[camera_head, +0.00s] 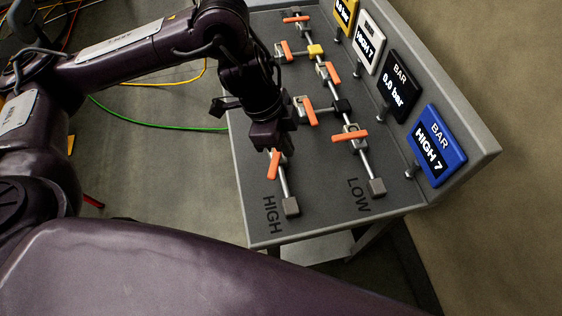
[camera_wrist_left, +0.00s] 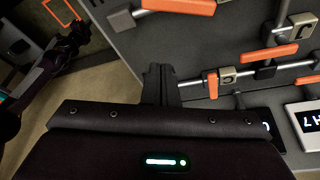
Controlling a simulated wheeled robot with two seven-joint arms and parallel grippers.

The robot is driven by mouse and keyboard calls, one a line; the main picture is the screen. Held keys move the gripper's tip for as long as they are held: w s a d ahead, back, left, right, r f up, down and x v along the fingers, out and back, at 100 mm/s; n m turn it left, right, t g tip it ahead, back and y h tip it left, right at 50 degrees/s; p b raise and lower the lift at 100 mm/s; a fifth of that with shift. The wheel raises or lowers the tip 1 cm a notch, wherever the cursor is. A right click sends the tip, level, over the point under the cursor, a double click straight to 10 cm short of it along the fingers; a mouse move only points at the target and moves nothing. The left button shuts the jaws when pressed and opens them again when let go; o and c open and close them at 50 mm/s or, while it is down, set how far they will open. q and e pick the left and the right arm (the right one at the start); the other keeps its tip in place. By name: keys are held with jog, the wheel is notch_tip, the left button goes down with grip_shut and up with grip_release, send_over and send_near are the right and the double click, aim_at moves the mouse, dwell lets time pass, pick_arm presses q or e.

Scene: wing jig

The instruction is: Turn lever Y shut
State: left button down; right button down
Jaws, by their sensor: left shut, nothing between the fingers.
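Several orange levers sit on two pipe lines on a grey panel (camera_head: 260,215). I see no letter Y on any of them, so I cannot tell which one is lever Y. My left gripper (camera_head: 271,145) points down over the HIGH line, shut and empty. It partly covers the nearest orange lever (camera_head: 274,164) there; I cannot tell if they touch. In the left wrist view my shut fingers (camera_wrist_left: 160,83) are left of an orange lever (camera_wrist_left: 213,86). Another lever (camera_wrist_left: 265,54) lies further right, roughly level.
Gauges stand along the panel's raised edge: yellow (camera_head: 346,14), white reading HIGH 7 (camera_head: 368,42), black reading 0.0 bar (camera_head: 397,86) and blue reading HIGH 7 (camera_head: 437,146). Another orange lever (camera_head: 350,136) is on the LOW line. A green cable (camera_head: 150,122) lies on the floor.

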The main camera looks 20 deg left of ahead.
aim_at(275, 164)
pick_arm(q)
jog(key=x, duration=0.8)
jog(key=shift+s+d+f+b, duration=0.1)
jog(key=shift+f+b, duration=0.1)
jog(key=shift+b, duration=0.2)
jog(key=a, duration=0.1)
jog(key=a+p, duration=0.1)
jog(key=a, duration=0.1)
jog(key=shift+f, duration=0.2)
jog(key=shift+s+a+p, duration=0.3)
jog(key=shift+a+p, duration=0.05)
jog(key=shift+a, duration=0.15)
jog(key=shift+w+d, duration=0.1)
jog(key=shift+w, duration=0.05)
